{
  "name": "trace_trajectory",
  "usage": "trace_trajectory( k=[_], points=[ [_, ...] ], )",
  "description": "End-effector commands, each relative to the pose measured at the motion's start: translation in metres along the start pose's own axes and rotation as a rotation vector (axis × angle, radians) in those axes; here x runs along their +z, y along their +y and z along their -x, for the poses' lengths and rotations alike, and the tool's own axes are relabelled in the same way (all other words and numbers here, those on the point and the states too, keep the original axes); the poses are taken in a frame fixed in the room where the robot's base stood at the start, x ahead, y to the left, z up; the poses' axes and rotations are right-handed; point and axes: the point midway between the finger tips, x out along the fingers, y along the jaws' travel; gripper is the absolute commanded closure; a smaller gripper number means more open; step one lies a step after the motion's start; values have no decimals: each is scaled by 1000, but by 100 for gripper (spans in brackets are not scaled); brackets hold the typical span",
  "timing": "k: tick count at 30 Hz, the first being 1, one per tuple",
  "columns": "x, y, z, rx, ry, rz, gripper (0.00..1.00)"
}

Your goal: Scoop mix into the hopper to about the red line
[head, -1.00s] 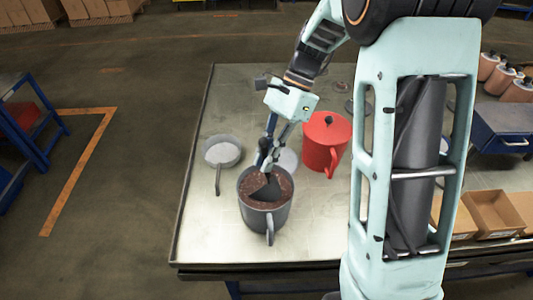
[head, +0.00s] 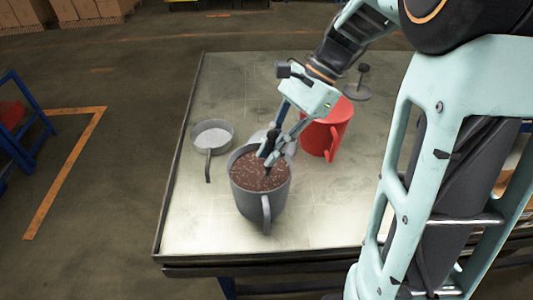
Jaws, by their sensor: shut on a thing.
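A grey mug-shaped container (head: 247,200) with a handle at the front stands on the table, filled near its rim with brown granular mix (head: 255,172). My gripper (head: 268,155) points down over the mix and is shut on a dark scoop (head: 268,170). Only a small dark part of the scoop shows; the rest seems sunk in the mix. A red jug-shaped vessel (head: 318,138) with a handle stands behind and to the right, partly covered by my arm. I cannot tell which vessel is the hopper, and no red line shows.
A pale shallow pan (head: 212,134) with a long handle lies left of the mix container. A pale round thing is partly hidden behind my gripper. A grey disc with a knob (head: 357,90) lies at the back right. The metal table (head: 200,235) is clear at the front left.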

Motion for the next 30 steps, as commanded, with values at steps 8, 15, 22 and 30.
trace_trajectory(
  k=[8,15,22,30],
  points=[
    [-12,19,-10,-105,-24,64,100],
    [5,20,15,-130,-31,85,100],
    [18,20,35,-148,-34,96,100],
    [30,24,56,-184,-43,118,100]
  ],
)
